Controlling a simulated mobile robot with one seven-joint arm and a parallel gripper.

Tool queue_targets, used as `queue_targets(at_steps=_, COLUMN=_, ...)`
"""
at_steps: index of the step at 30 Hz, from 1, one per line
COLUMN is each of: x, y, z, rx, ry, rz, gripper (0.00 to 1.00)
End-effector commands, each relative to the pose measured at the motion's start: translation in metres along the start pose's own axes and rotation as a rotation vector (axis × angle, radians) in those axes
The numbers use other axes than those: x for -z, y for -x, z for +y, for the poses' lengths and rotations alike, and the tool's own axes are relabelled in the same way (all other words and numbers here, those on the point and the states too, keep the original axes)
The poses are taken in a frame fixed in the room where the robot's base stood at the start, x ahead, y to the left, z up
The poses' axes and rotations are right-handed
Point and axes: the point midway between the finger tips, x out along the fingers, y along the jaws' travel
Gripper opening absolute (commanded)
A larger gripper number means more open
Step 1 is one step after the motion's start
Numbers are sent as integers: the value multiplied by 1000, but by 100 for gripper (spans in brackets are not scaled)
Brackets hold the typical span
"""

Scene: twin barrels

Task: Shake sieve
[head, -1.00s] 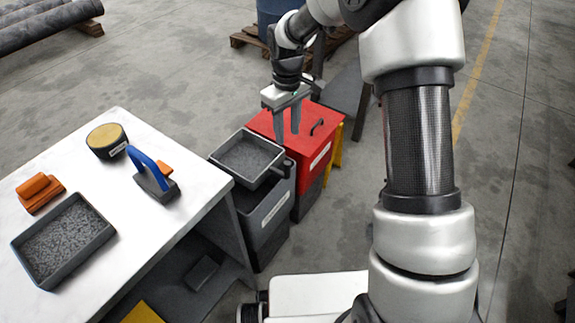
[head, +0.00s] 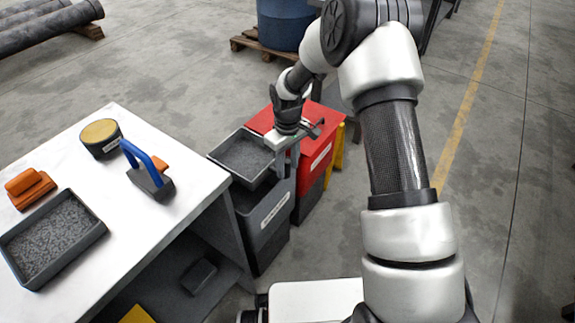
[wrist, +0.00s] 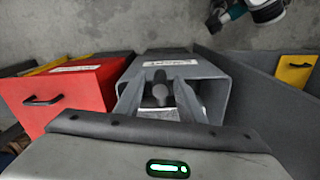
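The sieve is a dark grey square tray (head: 244,155) with grey grains in it, resting on top of an open grey bin (head: 262,222). My gripper (head: 287,168) is over the sieve's right side, where its short handle is, pointing down. In the wrist view my gripper (wrist: 160,100) has its two fingers spread apart, with the dark round end of the handle (wrist: 160,88) showing between them. I see no finger closed on it. In the head view the gripper hides the handle.
A red bin (head: 317,152) with a black handle stands right behind the grey bin. A white table (head: 110,205) at left holds a grey tray of grains (head: 50,240), a blue-handled tool (head: 148,170), an orange block (head: 28,187) and a round yellow-topped item (head: 101,138).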

Motion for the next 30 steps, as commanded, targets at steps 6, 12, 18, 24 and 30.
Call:
queue_targets(at_steps=6, x=0, y=0, z=0, rx=0, ry=0, rz=0, gripper=24)
queue_targets(at_steps=12, x=0, y=0, z=0, rx=0, ry=0, rz=0, gripper=0)
queue_targets(at_steps=18, x=-1, y=1, z=-6, rx=1, ry=3, rz=-1, gripper=0)
queue_targets(at_steps=24, x=-8, y=1, z=-46, rx=1, ry=5, rz=-2, gripper=0)
queue_targets(at_steps=30, x=-13, y=1, z=-64, rx=1, ry=1, rz=-1, gripper=0)
